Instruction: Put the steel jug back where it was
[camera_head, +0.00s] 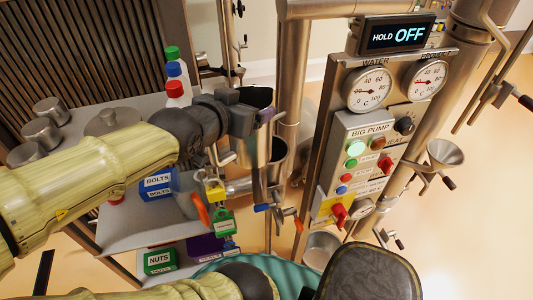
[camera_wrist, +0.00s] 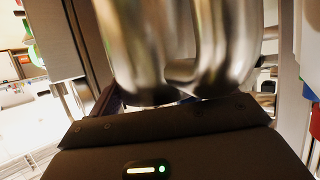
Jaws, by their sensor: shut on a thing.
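The steel jug (camera_wrist: 180,50) fills the upper middle of the wrist view, shiny and blurred, with its handle close to my gripper. In the head view, my gripper (camera_head: 250,118) is shut on the jug and holds it up beside the vertical steel pipe, past the right edge of the grey bench (camera_head: 95,185).
Several steel pots (camera_head: 42,133) and capped bottles (camera_head: 174,92) stand on the bench. A blue BOLTS bin (camera_head: 157,186), a valve with an orange handle (camera_head: 201,214) and the control panel (camera_head: 365,150) are close by. The display (camera_head: 397,35) reads HOLD OFF. A steel funnel (camera_head: 445,153) is at right.

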